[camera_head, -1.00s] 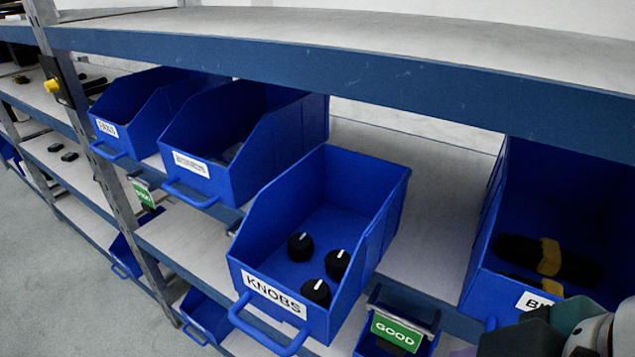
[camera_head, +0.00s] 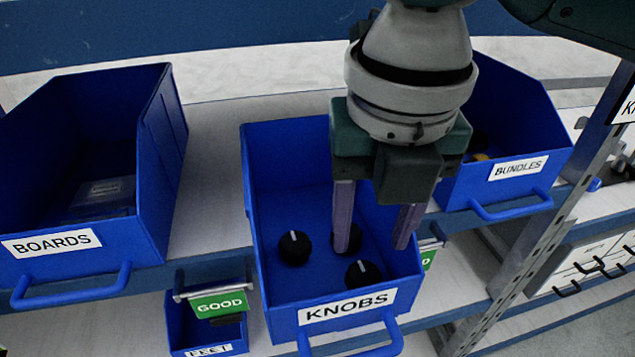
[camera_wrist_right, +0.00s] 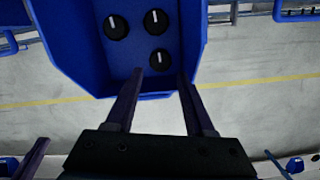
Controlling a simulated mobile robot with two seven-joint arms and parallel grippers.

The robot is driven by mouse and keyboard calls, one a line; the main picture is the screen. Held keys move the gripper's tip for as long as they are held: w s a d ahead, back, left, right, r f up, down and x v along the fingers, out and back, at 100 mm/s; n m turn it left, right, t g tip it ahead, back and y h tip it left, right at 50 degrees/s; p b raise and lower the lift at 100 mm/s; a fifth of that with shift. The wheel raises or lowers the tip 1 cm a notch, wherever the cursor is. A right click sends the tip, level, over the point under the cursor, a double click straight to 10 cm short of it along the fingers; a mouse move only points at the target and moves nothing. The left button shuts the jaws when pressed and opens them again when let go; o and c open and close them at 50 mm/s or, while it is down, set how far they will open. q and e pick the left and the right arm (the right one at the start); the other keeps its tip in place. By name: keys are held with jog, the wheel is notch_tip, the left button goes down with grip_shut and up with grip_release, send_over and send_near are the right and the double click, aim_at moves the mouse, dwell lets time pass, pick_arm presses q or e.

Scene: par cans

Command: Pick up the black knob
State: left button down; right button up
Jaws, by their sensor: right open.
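Three round black knobs with white pointer lines lie in the blue KNOBS bin (camera_head: 262,190). In the head view one is the left knob (camera_head: 294,248), one is the front knob (camera_head: 363,274), and one is a rear knob (camera_head: 354,236) partly hidden by a finger. My right gripper (camera_head: 372,246) is open and empty, pointing down over the right part of the bin. In the right wrist view the three knobs (camera_wrist_right: 116,27) (camera_wrist_right: 156,21) (camera_wrist_right: 159,60) show beyond the open fingers (camera_wrist_right: 160,76); the closest lies ahead of the gap.
A BOARDS bin (camera_head: 155,130) stands left and a BUNDLES bin (camera_head: 535,130) right on the same shelf. A blue shelf beam (camera_head: 200,35) crosses above. A FEET bin (camera_head: 187,335) and a green GOOD sign (camera_head: 221,304) are below. A metal post (camera_head: 530,225) stands right.

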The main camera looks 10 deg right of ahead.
aim_at(365, 274)
jog(key=f, duration=0.7)
jog(key=shift+w+d+f, duration=0.1)
jog(key=shift+w+f, duration=0.1)
jog(key=shift+f, duration=0.1)
grip_shut()
